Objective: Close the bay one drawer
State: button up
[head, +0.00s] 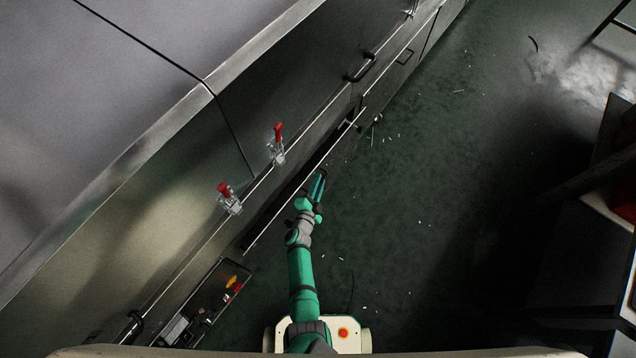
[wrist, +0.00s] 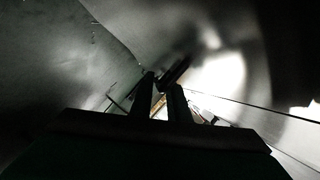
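A long, low drawer (head: 300,189) stands partly out from the lower side of the steel dryer; a dark gap shows behind its thin, bright front edge. I take it for the bay one drawer, but no label can be read. My gripper (head: 319,183) is at the outer side of this drawer front, near its middle. Whether it touches the front cannot be told. In the wrist view my gripper (wrist: 161,90) shows two dark fingers with a narrow gap between them and nothing clearly held. A dark bar (wrist: 175,72) lies just beyond the fingertips.
Two red-handled clamps (head: 230,198) (head: 278,143) sit on the dryer side above the drawer. A dark handle (head: 361,70) is farther up. An open tray (head: 207,303) with small parts stands at lower left. The green floor (head: 430,180) to the right is mostly clear, with scattered scraps.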

jog(key=shift+s, duration=0.1)
grip_shut()
jog(key=shift+a, duration=0.1)
dwell(1.3)
